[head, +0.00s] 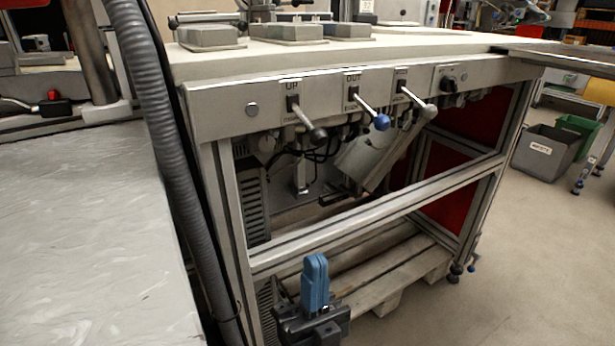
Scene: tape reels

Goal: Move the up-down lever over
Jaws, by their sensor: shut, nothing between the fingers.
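The up-down lever (308,123) is the leftmost of three levers on the front panel of the machine table. It has a metal rod and a dark grey knob, under a label reading "UP", and its knob points down and to the right. A lever with a blue knob (381,122), labelled "OUT", is beside it, and a lever with a light grey knob (429,110) is further right. My gripper (315,262) is at the bottom centre, well below the levers, with its blue fingers pointing up. It is shut and empty, touching nothing that I can see.
The front panel (225,122) also carries a black rotary knob (448,85) at right. A ribbed grey hose (165,130) runs down at the left, next to a grey surface (80,240). An aluminium crossbar (370,216) lies behind my gripper. Open floor is at right, with bins (545,152) beyond.

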